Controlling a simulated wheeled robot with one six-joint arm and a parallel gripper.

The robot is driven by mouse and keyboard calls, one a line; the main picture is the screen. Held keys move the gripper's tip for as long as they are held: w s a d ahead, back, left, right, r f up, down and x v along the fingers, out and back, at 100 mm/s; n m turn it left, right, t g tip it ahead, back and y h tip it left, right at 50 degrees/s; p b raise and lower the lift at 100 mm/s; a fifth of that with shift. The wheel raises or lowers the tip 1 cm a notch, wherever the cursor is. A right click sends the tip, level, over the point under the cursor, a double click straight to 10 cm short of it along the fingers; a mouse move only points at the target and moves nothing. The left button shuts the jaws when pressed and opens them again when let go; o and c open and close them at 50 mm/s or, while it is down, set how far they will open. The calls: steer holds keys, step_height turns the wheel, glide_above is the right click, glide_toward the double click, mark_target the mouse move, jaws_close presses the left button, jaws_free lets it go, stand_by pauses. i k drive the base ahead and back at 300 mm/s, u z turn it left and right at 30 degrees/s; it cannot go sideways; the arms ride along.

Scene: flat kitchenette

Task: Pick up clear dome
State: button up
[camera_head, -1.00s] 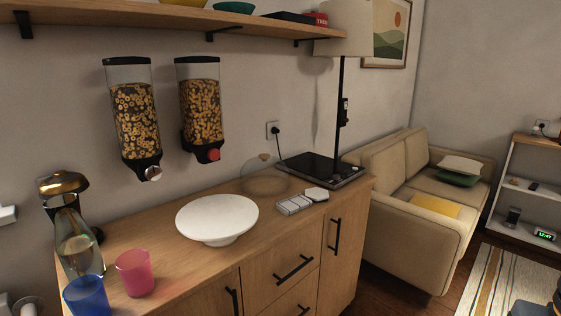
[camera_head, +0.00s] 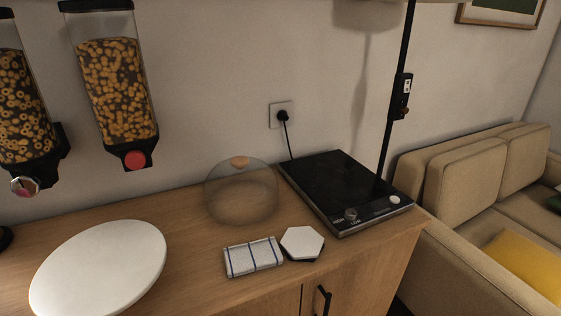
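My gripper is not in view.
A white round stand (camera_head: 98,268) is to the dome's left. A black hob (camera_head: 343,188) is close on its right. A folded striped cloth (camera_head: 253,257) and a white hexagonal piece (camera_head: 302,243) lie in front. Two cereal dispensers (camera_head: 112,92) hang on the wall at left. Bare counter (camera_head: 190,240) shows left of the cloth.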

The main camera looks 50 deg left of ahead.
mark_target(240, 191)
steer(key=i, duration=0.4)
steer(key=u, duration=2.45)
